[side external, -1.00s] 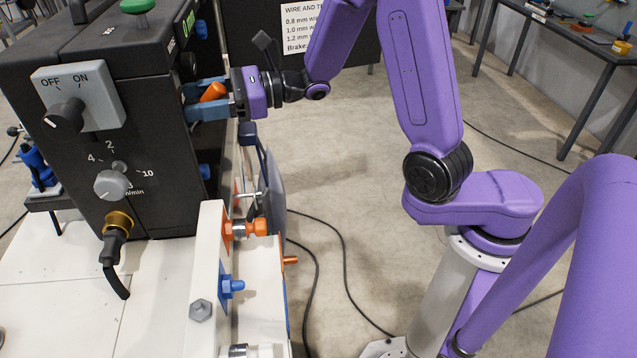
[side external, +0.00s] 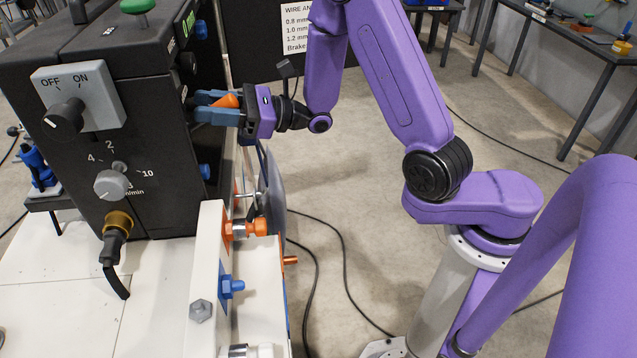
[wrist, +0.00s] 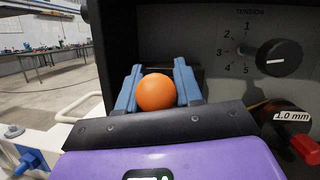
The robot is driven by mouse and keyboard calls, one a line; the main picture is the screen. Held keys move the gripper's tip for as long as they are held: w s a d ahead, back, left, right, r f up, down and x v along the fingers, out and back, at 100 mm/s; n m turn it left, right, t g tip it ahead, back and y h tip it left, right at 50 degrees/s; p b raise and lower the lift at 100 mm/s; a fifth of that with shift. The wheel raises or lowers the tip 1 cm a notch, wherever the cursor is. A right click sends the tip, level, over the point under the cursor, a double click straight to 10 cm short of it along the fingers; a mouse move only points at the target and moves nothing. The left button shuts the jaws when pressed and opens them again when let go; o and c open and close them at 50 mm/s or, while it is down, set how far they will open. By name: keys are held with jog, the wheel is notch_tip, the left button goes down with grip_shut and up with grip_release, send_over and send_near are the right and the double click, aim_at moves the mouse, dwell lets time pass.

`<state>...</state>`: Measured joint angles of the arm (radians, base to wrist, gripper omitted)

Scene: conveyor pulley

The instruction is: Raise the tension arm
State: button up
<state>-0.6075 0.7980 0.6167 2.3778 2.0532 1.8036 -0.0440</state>
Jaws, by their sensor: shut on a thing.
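The tension arm shows only as its orange knob (side external: 227,101), which sticks out between my blue fingers at the right side of the black machine housing. In the wrist view the knob is a round orange ball (wrist: 156,92). My gripper (side external: 200,106) is shut on this knob, one finger on each side of it. It also shows in the wrist view (wrist: 158,68). The rest of the tension arm is hidden behind the fingers and the housing.
The black housing (side external: 155,180) is close beside my fingers. A tension dial (wrist: 278,57) and a red-tipped part (wrist: 303,150) stand right of them in the wrist view. A white frame (side external: 208,270) with orange and blue fittings lies below. Open floor is to the right.

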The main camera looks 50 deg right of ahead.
jog(key=shift+s+f+y, duration=0.1)
jog(key=shift+f+y, duration=0.25)
jog(key=shift+y, duration=0.15)
jog(key=o, duration=1)
jog(key=shift+d+r, duration=0.1)
jog(key=shift+r, duration=0.05)
jog(key=v, duration=0.7)
